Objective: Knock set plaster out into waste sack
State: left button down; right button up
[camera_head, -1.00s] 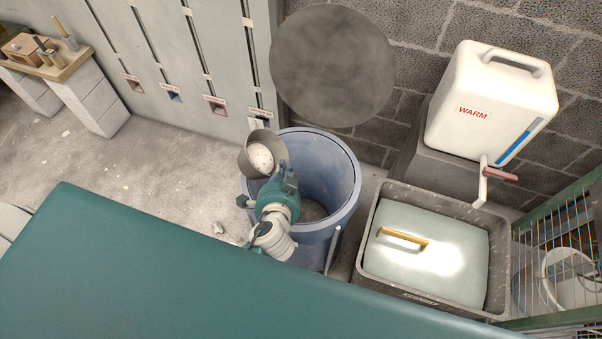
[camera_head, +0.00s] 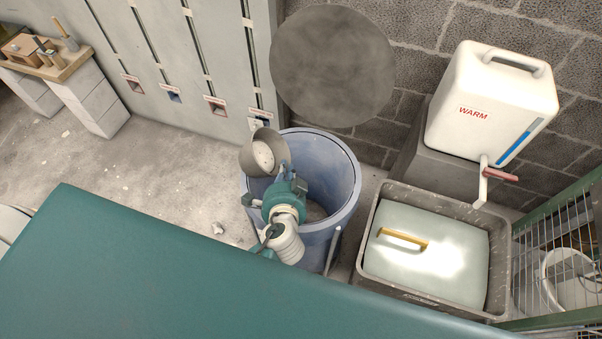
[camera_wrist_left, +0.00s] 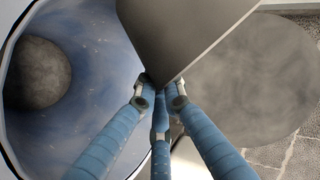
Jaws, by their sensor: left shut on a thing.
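My left gripper (camera_head: 282,172) is shut on the bowl's edge, over the bin's left side. In the left wrist view the fingers (camera_wrist_left: 160,88) pinch the grey bowl (camera_wrist_left: 190,30), and the bin's inside (camera_wrist_left: 95,60) shows at the left with a dark round patch at its bottom. The bowl is tilted, with its opening partly toward the head camera. My right gripper is not in view.
A wire cage (camera_head: 560,260) is at the far right. A green surface (camera_head: 130,270) fills the front.

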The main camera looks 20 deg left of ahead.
pick_arm(q)
jog(key=shift+w+f+m+y+b, duration=0.1)
jog(key=shift+f+m+y+b, duration=0.7)
jog(key=shift+f+m+b, duration=0.6)
dwell(0.8)
jog(key=shift+d+r+m+y+b, duration=0.15)
jog(key=shift+m+y+b, duration=0.15)
jog(key=shift+y+b, duration=0.25)
dwell(0.6)
jog(key=shift+w+d+m+y+b, duration=0.15)
jog(key=shift+d+m+y+b, duration=0.3)
jog(key=shift+d, duration=0.35)
jog(key=shift+d+r+m+y+b, duration=0.15)
jog(key=shift+m+y+b, duration=0.35)
jog(key=shift+m+y, duration=0.6)
dwell(1.3)
jog(key=shift+d+r+m+t+p, duration=0.1)
jog(key=shift+r+m+t+p, duration=0.35)
jog(key=shift+r+m, duration=0.3)
dwell(0.5)
jog(key=shift+w, duration=0.1)
